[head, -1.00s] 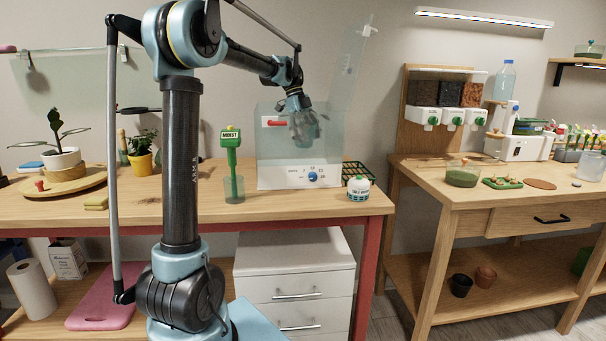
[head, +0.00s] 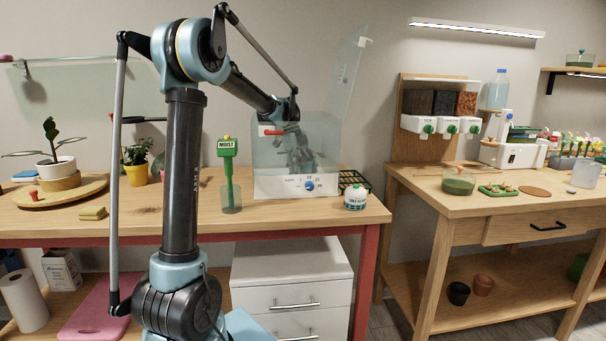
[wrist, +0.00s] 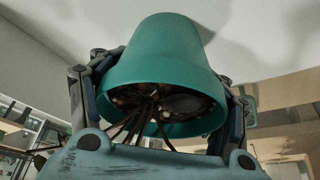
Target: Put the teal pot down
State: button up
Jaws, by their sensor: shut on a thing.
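The teal pot (wrist: 165,55) fills the middle of the wrist view, its soil and brown stems facing the camera. My gripper (wrist: 160,100) is shut on it, with a finger against each side. In the head view my gripper (head: 300,162) is low at the clear-walled box (head: 265,155) with the white dial base, seen through its front wall. The pot cannot be made out clearly there. I cannot tell whether the pot touches the box floor.
The box's clear lid (head: 349,75) stands raised. A green moisture meter (head: 228,165) stands in a glass at the box's left; a small white round container (head: 355,198) and a dark green tray (head: 355,181) are at its right. Bare wood lies left of the meter.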

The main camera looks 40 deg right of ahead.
jog(key=o, duration=1.4)
jog(key=shift+f, duration=0.1)
jog(key=shift+c, duration=0.2)
jog(key=v, duration=1.2)
